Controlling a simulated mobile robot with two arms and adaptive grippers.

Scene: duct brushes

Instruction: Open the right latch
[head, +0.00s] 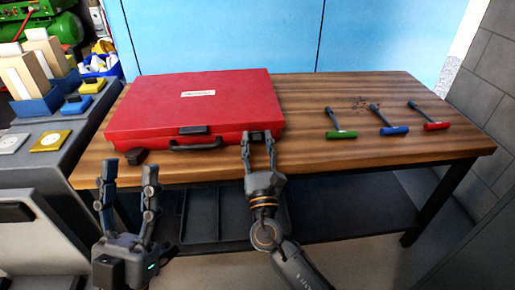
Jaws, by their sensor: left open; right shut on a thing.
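A red case (150,115) lies closed on the wooden table, with a dark handle (195,145) on its front. My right gripper (258,140) is at the right end of the case's front and is shut on the right latch, which its fingers mostly hide. A dark latch part (193,130) shows at the lid's front edge above the handle. A dark left latch (136,156) sticks out at the case's front left. My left gripper (127,170) is open and empty, in front of the table's left end, below the left latch.
A grey bench (60,120) with blocks stands at left. A dark shelf (340,212) is below the tabletop.

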